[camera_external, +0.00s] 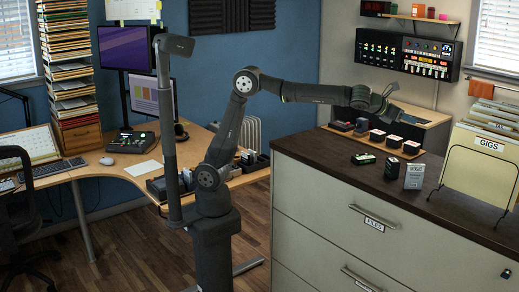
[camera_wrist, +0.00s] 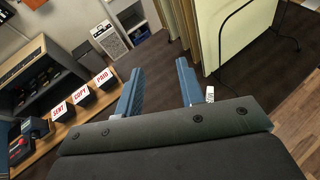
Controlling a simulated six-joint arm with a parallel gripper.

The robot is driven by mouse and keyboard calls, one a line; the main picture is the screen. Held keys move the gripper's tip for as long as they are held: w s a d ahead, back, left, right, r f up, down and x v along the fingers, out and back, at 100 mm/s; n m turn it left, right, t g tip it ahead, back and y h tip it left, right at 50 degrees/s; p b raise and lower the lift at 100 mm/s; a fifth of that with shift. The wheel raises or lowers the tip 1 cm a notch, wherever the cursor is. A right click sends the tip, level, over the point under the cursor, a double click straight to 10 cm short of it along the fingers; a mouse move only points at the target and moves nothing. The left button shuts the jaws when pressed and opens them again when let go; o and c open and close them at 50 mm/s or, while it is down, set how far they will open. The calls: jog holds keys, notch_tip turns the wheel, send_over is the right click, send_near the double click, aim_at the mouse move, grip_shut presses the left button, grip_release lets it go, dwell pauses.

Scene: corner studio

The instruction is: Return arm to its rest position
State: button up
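My gripper (camera_external: 388,97) is at the end of my arm, which reaches right across the room and over the dark cabinet top (camera_external: 330,152). It hangs above the row of stamps, clear of the cabinet top. In the wrist view my gripper (camera_wrist: 157,82) shows two blue-grey fingers spread apart with nothing between them. The space between the fingers shows dark flooring or surface beyond.
A wooden tray holds several stamps, including the PAID stamp (camera_wrist: 104,78). Small boxes, including a silver one (camera_external: 414,177), stand on the cabinet. The GIGS file holder (camera_external: 485,175) stands right of my gripper. A vertical post (camera_external: 166,130) stands left of my arm.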

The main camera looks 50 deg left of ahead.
jog(key=shift+w+a+n+y, duration=0.3)
jog(key=shift+w+a, duration=0.6)
jog(key=shift+w, duration=0.1)
jog(key=s+d+m+g+h, duration=0.2)
jog(key=s+d+m+h, duration=0.1)
jog(key=s+d, duration=0.85)
jog(key=shift+m+h, duration=0.4)
jog(key=shift+s+a+f, duration=0.25)
jog(key=shift+s+f, duration=0.6)
jog(key=shift+f, duration=0.2)
jog(key=shift+s+a+f, duration=0.25)
jog(key=shift+s+f, duration=0.6)
jog(key=shift+f, duration=0.15)
